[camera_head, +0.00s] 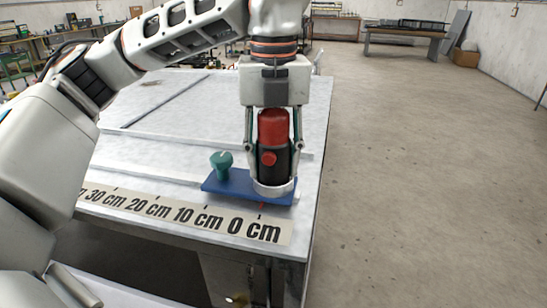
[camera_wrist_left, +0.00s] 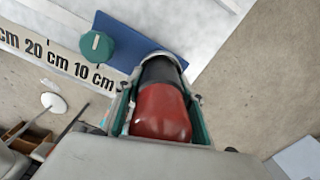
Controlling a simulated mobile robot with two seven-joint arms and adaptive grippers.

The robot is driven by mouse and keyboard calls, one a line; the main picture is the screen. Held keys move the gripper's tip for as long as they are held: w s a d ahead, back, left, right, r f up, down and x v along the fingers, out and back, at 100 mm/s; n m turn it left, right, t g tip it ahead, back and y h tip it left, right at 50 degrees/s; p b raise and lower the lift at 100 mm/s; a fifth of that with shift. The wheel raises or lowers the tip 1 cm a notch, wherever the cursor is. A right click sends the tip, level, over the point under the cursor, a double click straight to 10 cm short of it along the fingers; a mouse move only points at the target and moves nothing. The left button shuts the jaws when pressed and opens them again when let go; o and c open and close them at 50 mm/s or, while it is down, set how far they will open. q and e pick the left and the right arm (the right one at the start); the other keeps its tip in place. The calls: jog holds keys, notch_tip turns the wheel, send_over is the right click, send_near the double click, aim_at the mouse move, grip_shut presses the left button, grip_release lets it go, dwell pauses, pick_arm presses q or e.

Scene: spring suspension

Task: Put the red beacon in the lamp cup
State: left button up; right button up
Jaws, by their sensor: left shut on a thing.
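The red beacon (camera_head: 273,126) has a red dome on a black body and stands upright. It also shows in the wrist view (camera_wrist_left: 160,112). My left gripper (camera_head: 274,147) comes down from above and is shut on the beacon, one finger on each side. The beacon's black lower end is at the pale ring-shaped lamp cup (camera_head: 273,190) and appears to be inside its rim. Its bottom is hidden by the rim, so I cannot tell whether it rests on the cup floor. A small red round part shows on the front of the black body. My right gripper is not in view.
The cup stands on a blue plate (camera_head: 229,187) near the table's right edge. A green knob (camera_head: 221,165) stands on the plate, left of the cup. A centimetre scale strip (camera_head: 184,214) runs along the front. The table (camera_head: 190,108) behind is mostly clear.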

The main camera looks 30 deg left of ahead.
aim_at(273, 124)
pick_arm(q)
jog(key=o, duration=1.2)
notch_tip(273, 124, up, 12)
jog(key=shift+r, duration=0.1)
jog(key=shift+s, duration=0.1)
dwell(0.3)
